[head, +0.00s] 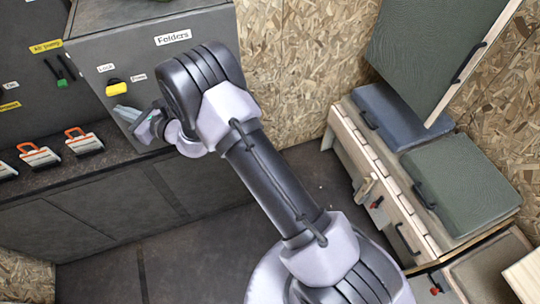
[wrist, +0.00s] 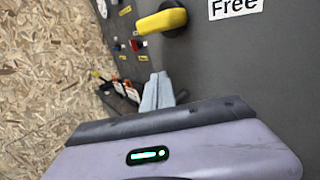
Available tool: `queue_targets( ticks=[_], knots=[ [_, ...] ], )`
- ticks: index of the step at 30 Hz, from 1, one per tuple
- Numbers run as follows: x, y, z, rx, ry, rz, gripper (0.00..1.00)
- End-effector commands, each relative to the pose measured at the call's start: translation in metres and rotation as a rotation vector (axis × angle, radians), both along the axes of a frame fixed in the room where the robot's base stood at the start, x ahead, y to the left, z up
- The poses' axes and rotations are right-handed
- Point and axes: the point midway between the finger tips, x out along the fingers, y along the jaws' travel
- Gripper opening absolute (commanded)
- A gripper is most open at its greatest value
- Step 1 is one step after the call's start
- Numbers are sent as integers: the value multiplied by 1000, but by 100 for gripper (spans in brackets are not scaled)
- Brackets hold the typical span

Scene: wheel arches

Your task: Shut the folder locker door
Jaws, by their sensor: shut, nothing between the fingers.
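The folder locker door (head: 190,58) is a dark grey panel labelled "Folders" at the upper left of the head view. It also fills the right of the wrist view (wrist: 240,65). A yellow handle (head: 117,88) sits on it between small labels, and shows at the top of the wrist view (wrist: 162,20) near a "Free" label. I cannot tell whether the door is fully flush or slightly open. My gripper (head: 124,113) is shut and empty, just below the yellow handle. In the wrist view its fingertips (wrist: 157,90) are close to the door face; contact is unclear.
Orange-handled cases (head: 38,155) stand on the ledge left of the door. A dark panel with small switches (head: 35,75) is behind them. At the right, a wooden bench (head: 350,140) has a raised green lid (head: 420,50). Dark floor lies between.

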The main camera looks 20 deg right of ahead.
Motion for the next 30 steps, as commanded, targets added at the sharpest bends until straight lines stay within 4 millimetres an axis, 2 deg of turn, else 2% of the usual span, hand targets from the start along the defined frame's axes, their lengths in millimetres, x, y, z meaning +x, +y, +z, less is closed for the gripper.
queue_targets(
  ticks=[25, 30],
  knots=[
    [9, -1, 6, 7, -11, -3, 0],
    [10, -8, 6, 7, -11, -4, 0]
  ],
)
